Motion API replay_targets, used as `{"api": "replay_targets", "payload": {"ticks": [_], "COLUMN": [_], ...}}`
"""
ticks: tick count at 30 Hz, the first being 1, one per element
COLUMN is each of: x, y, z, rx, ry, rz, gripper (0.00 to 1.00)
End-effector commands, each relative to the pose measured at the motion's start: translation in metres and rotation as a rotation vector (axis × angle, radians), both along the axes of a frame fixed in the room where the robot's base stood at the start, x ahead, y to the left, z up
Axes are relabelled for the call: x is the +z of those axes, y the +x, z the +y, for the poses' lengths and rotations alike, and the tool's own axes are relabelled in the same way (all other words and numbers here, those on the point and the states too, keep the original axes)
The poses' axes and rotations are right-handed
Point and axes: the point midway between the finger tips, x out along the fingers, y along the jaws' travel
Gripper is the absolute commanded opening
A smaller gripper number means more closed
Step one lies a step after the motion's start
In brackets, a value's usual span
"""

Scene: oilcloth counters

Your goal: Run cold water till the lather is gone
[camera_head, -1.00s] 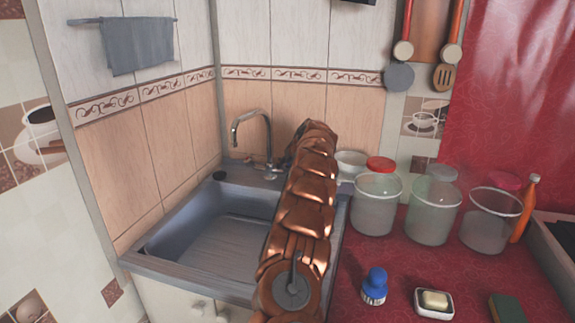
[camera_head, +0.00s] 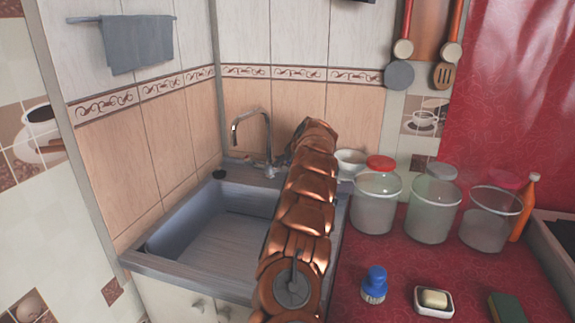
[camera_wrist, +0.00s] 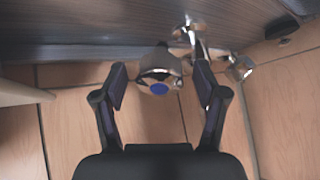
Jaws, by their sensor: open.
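A chrome tap (camera_head: 266,140) stands at the back of the grey sink (camera_head: 150,265), its spout over the basin. I see no water stream below the spout and cannot make out lather. In the wrist view, my gripper (camera_wrist: 160,76) is open, with one finger on each side of a chrome tap knob with a blue cap (camera_wrist: 159,87). I cannot tell whether the fingers touch it. The tap body (camera_wrist: 193,30) shows behind the knob, with another chrome end to the right. In the head view my copper arm hides the gripper and the sink's right side.
A white bowl (camera_head: 350,161) and several lidded jars, one with a red lid (camera_head: 380,163), stand right of my arm. A blue brush (camera_head: 374,284), a soap dish (camera_head: 434,312) and a sponge (camera_head: 507,308) lie on the red counter. Tiled walls close the corner.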

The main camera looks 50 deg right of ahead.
Motion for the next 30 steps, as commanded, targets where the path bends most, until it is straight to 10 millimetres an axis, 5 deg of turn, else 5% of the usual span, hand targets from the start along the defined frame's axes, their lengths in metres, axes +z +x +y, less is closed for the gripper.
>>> {"api": "replay_targets", "payload": {"ticks": [30], "x": [0.071], "y": [-0.063], "z": [0.023], "rx": [0.001], "ry": [0.000], "rz": [-0.001], "gripper": [0.72]}}
